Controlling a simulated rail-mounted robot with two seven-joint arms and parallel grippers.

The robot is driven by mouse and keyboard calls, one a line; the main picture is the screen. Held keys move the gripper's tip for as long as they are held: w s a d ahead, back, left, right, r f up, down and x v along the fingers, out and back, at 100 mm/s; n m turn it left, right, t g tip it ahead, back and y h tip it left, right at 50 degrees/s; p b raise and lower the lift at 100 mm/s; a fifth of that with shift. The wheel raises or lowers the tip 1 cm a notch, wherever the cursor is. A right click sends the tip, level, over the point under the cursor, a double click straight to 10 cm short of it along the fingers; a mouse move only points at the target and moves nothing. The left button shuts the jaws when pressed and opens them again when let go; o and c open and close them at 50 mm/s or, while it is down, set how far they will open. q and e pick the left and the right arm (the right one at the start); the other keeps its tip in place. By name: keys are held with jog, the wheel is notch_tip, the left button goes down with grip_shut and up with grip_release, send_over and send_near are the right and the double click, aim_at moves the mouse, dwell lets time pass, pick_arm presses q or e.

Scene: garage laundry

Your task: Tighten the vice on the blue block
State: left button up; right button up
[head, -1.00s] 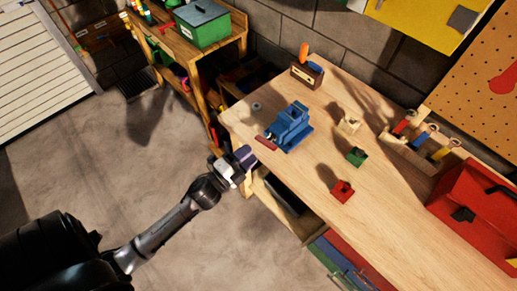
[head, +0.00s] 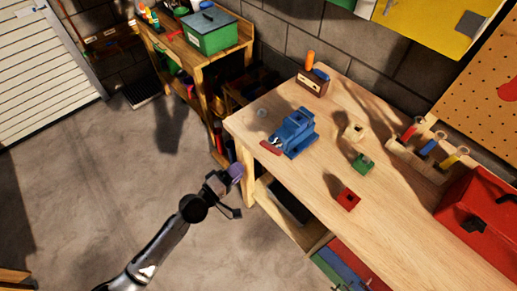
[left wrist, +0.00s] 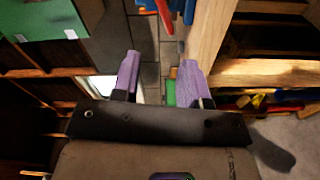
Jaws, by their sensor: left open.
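The blue vice (head: 293,133) stands on the workbench near its left end, with a dark red handle (head: 271,147) on its front side at the bench edge. I cannot pick out a separate blue block in its jaws at this size. My left gripper (head: 237,172) has purple fingers and is off the bench's left front edge, apart from the vice and its handle. In the left wrist view its two fingers (left wrist: 158,75) are spread with nothing between them. The vice is not clearly seen there. My right gripper is not in view.
On the wooden workbench (head: 310,178) are a red block (head: 348,199), a green block (head: 362,163), a cream block (head: 355,132) and a small wooden box (head: 312,83). A red toolbox (head: 480,215) stands at the right. The floor left of the bench is clear.

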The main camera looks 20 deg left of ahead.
aim_at(269, 150)
pick_arm(q)
jog(key=w+d+n, duration=0.2)
jog(key=w, duration=0.2)
jog(key=w+d+n, duration=0.1)
jog(key=w+d, duration=0.1)
jog(key=w, duration=0.1)
jog(key=w+d+n, duration=0.1)
jog(key=w+n, duration=0.1)
jog(key=w, duration=0.2)
jog(key=shift+w+d+n, duration=0.3)
jog(key=shift+w+d, duration=0.05)
jog(key=shift+d, duration=0.05)
jog(key=shift+w+d, duration=0.2)
jog(key=shift+w, duration=0.3)
jog(key=shift+c, duration=0.4)
grip_shut()
jog(key=shift+f, duration=0.1)
